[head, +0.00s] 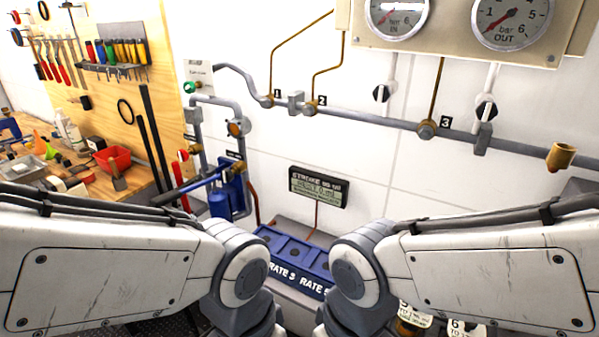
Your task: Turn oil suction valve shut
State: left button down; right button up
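Several valves show, and I cannot read a label naming any as the oil suction valve. A black-and-white knob (381,93) hangs on a white pipe under the left gauge. A similar knob (486,109) hangs under the right gauge. At the left, a small green fitting (190,87) sits below a wall label too small to read. A blue pump unit (236,188) with a lever stands below the left pipework, partly behind my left arm. Both my arms come in from the sides and bend down out of the bottom edge. Neither gripper is in view.
A grey pipe (375,119) with taps marked 1, 2 and 3 crosses the white wall. A gauge panel (450,35) hangs above. A display (318,187) and a blue tray (290,254) lie ahead. A cluttered wooden bench (130,185) stands at left.

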aim_at(182, 155)
jog(key=u, duration=2.45)
jog(key=i, duration=3.25)
jog(key=z, duration=3.45)
